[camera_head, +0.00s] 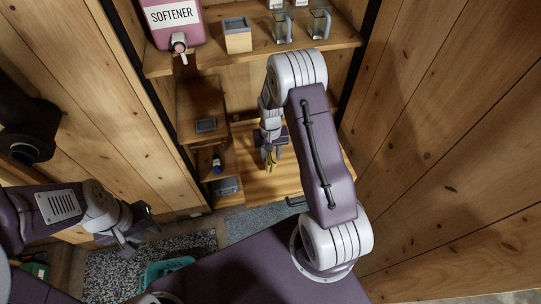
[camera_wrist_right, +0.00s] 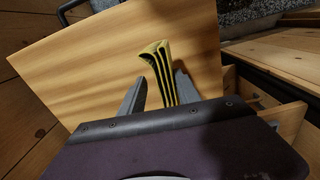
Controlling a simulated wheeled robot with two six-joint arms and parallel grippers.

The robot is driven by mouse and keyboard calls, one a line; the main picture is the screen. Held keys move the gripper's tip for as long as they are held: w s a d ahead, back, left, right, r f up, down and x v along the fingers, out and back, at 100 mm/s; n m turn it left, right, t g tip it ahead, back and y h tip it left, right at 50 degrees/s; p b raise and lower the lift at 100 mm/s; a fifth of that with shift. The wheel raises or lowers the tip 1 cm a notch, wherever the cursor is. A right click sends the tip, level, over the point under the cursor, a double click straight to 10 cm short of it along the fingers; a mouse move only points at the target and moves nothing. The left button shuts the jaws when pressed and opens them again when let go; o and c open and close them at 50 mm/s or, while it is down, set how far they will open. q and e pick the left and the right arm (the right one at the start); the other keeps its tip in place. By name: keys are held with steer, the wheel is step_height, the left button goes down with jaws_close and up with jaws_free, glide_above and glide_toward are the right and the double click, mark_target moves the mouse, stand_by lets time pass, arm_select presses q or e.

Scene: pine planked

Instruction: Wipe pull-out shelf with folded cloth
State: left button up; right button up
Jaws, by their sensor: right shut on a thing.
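The pull-out shelf (camera_head: 258,188) is a light wooden board low in the cupboard, extended toward me. It fills much of the right wrist view (camera_wrist_right: 85,55). The folded cloth (camera_wrist_right: 157,60) is yellow with dark edges between its layers. My right gripper (camera_wrist_right: 160,92) is shut on the cloth, which sticks out past the fingertips over the shelf. In the head view the cloth (camera_head: 270,161) hangs below the right gripper; whether it touches the board is unclear. My left gripper (camera_head: 138,238) is empty, with its fingers apart, at the lower left, away from the shelf.
An upper shelf (camera_head: 262,48) holds a pink softener container (camera_head: 174,22), a wooden box (camera_head: 237,35) and glass mugs (camera_head: 319,23). Small items stand on side shelves left of the pull-out shelf. A teal basket (camera_head: 165,270) sits on a grey rug (camera_head: 110,272). Plank walls close in both sides.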

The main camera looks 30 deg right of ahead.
step_height(320, 180, up, 3)
steer(key=shift+w+a+f+p, duration=0.1)
steer(key=shift+a+p, duration=0.05)
steer(key=shift+p, duration=0.8)
steer(key=shift+r+p, duration=0.45)
steer(key=shift+r, duration=0.1)
